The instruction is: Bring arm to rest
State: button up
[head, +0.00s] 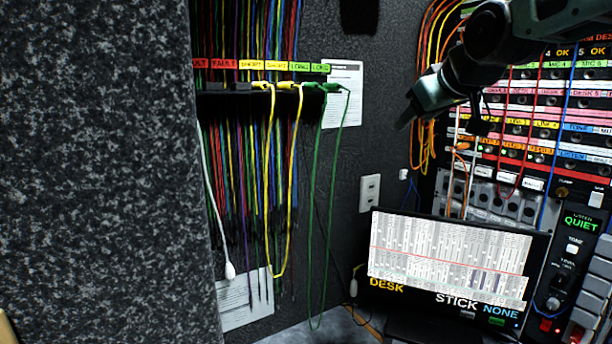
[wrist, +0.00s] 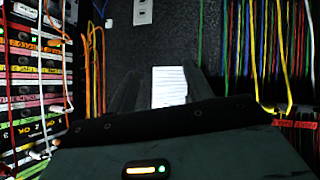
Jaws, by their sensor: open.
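My arm (head: 487,38) reaches in from the upper right of the head view, in front of the patch panel. My gripper (head: 428,103) hangs at its end, pointing left and down, clear of the wall and cables as far as I can tell. In the wrist view my gripper (wrist: 168,92) shows its dark fingers spread apart. A white sheet on the wall (wrist: 169,86) shows between them, with nothing held. The wrist view looks upside down compared with the head view.
Hanging cords (head: 272,180) fill the rack under coloured labels. Yellow and green looped cables (head: 317,200) hang there. The patch panel (head: 545,105) has orange, red and blue cables. A monitor (head: 450,262) stands below my gripper. A speckled grey wall (head: 95,170) fills the left.

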jog(key=s+a+f+n+g, duration=0.1)
jog(key=s+a+f+g, duration=0.3)
jog(key=s+f, duration=0.45)
jog(key=s+a+f+g, duration=0.2)
jog(key=s+a+f, duration=0.3)
jog(key=s+f, duration=0.35)
jog(key=s+d+f+g+h, duration=0.1)
jog(key=s+f+g, duration=0.1)
jog(key=s+f, duration=0.4)
jog(key=s+d+f+n+g, duration=0.1)
jog(key=s+f+g, duration=0.2)
jog(key=s, duration=1)
notch_tip(320, 180, down, 3)
jog(key=shift+s+r+h, duration=0.1)
jog(key=shift+s+h, duration=0.1)
jog(key=shift+h, duration=0.2)
